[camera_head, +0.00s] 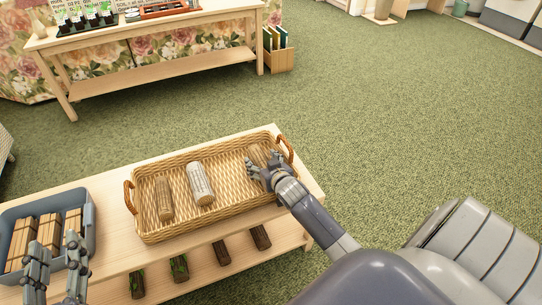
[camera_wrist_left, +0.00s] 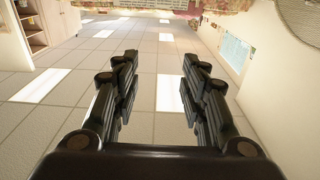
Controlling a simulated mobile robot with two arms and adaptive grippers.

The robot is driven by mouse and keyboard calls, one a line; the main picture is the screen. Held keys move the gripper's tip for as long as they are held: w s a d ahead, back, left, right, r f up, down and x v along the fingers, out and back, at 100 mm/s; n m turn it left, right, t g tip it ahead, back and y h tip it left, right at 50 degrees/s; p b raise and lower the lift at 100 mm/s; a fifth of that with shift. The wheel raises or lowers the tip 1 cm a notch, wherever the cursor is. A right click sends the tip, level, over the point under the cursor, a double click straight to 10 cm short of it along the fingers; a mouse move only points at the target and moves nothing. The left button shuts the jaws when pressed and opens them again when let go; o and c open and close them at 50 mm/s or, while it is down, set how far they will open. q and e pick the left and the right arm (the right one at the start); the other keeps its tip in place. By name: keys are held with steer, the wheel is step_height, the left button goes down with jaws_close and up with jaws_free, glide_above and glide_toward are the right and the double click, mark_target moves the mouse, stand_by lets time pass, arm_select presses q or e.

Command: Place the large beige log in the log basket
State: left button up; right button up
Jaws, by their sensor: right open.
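The wicker log basket (camera_head: 225,216) stands on the light wooden bench, with brown handles at both ends. A brown log (camera_head: 163,198) and a whitish birch-like log (camera_head: 201,184) lie inside it, on the left and in the middle. A tan-beige log (camera_head: 257,153) lies at the basket's right end, partly hidden by my right gripper. My right gripper (camera_head: 262,175) is open over this end, next to that log; I cannot tell whether they touch. My left gripper (camera_head: 55,262) is at the lower left by the grey-blue bin; its fingers stand apart and empty in the left wrist view (camera_wrist_left: 160,85).
The grey-blue bin (camera_head: 91,222) with several wooden blocks stands at the bench's left. Several dark logs (camera_head: 221,252), some with green patches, lie on the lower shelf. A wooden table (camera_head: 150,33) stands farther back. Green carpet (camera_head: 400,110) is clear to the right.

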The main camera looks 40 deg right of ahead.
mark_target(264, 163)
steer(key=p+v, duration=0.2)
steer(key=v, duration=0.3)
steer(key=shift+s+a+r, duration=0.1)
steer(key=shift+s+r, duration=0.1)
steer(key=shift+s, duration=0.1)
steer(key=p+v, duration=0.1)
steer(key=v, duration=0.4)
steer(key=shift+s+f+p, duration=0.1)
steer(key=shift+s+p, duration=0.05)
steer(key=shift+p, duration=0.2)
arm_select(q)
steer(key=s+a+f+g+y, duration=0.1)
steer(key=s+a+f+g, duration=0.1)
steer(key=s+f+g, duration=0.3)
steer(key=s+a+f+g+y, duration=0.2)
steer(key=s+f+g, duration=0.3)
steer(key=f, duration=0.5)
steer(key=shift+a+f+n, duration=0.3)
steer(key=shift+a+f, duration=0.1)
arm_select(e)
steer(key=shift+s, duration=0.25)
